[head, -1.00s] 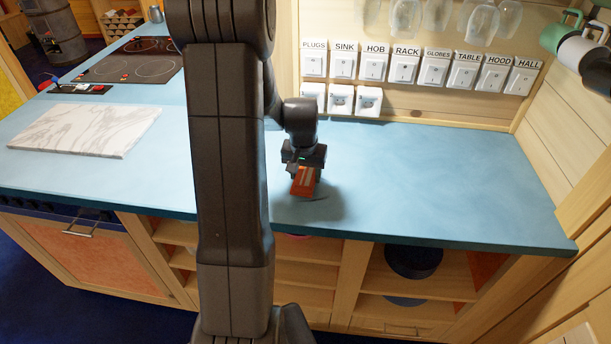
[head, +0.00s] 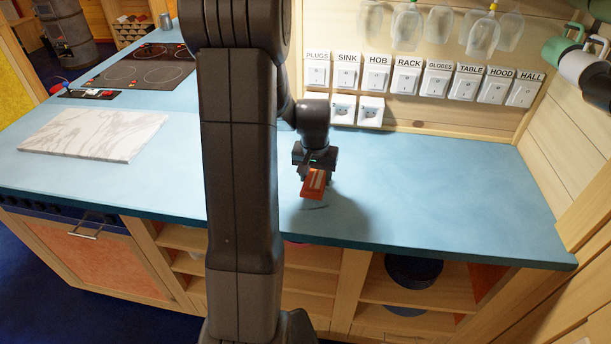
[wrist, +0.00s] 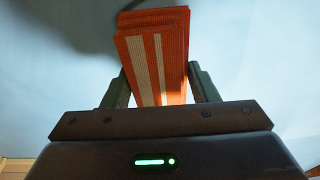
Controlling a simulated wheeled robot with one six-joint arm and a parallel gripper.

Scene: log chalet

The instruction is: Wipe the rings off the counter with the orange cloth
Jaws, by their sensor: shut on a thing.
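My gripper (head: 312,172) is shut on the orange cloth (head: 313,186), which has pale stripes and looks folded. The wrist view shows the cloth (wrist: 155,55) between the two fingers of my gripper (wrist: 162,90), sticking out beyond them. The cloth is over the blue counter (head: 440,190), close to its surface; I cannot tell whether it touches. A thin dark curved mark (head: 316,208), perhaps part of a ring, shows just in front of the cloth, within a shadow. No whole ring can be made out; my arm hides part of the counter.
A white marbled board (head: 95,135) lies on the counter at left, with a black hob (head: 148,68) behind it. Labelled switches (head: 437,78) and sockets line the back wall; glasses (head: 484,35) hang above. The counter's right side is clear.

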